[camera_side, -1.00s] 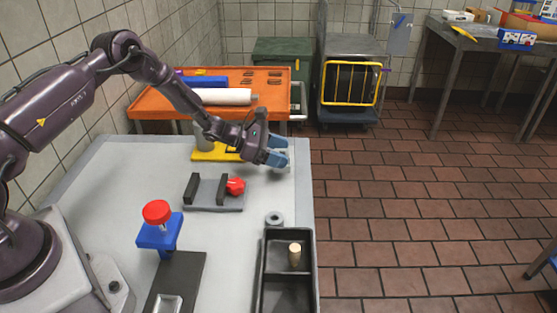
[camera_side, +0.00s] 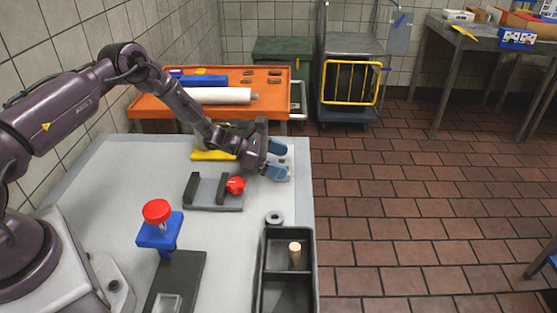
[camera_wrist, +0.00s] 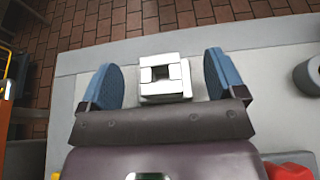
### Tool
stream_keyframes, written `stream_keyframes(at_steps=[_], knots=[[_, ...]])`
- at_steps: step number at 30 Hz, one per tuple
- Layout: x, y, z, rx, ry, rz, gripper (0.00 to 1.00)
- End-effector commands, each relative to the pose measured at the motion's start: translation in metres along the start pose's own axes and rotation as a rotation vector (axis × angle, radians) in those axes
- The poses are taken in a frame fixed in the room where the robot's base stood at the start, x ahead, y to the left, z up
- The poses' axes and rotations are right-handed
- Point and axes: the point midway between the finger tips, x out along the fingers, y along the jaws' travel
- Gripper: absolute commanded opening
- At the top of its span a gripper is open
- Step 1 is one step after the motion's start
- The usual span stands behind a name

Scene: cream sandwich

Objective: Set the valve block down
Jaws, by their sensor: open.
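A pale block with a square opening (camera_wrist: 165,78) rests on the pale table between my fingers in the wrist view; I take it to be the valve block. My gripper (camera_wrist: 163,80) is open, with one blue finger on each side of the block and a visible gap on both sides. In the side view my gripper (camera_side: 279,160) is low over the far right part of the table. The block is mostly hidden there behind the fingers.
A grey fixture with dark uprights (camera_side: 213,192) and a red part (camera_side: 235,186) stands nearby. A grey ring (camera_side: 274,218) lies above a black divided tray (camera_side: 261,262). A blue stand with a red knob (camera_side: 157,211) is front left. The table's right edge is close.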

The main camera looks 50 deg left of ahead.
Motion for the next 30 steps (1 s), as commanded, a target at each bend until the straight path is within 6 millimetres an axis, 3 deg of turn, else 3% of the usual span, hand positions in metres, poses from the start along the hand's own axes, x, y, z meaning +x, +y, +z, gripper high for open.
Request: stream_keyframes(at_steps=[5,12,18,26,30], knots=[[-0.019,0.002,0.002,0.0,0.001,0.003,0.89],[-0.072,0.002,0.002,-0.001,0.0,0.005,0.89],[-0.106,0.001,0.002,0.001,0.0,0.003,0.89],[-0.121,0.0,0.002,0.001,0.0,0.0,0.89],[-0.122,-0.006,0.019,0.065,0.017,-0.034,0.89]])
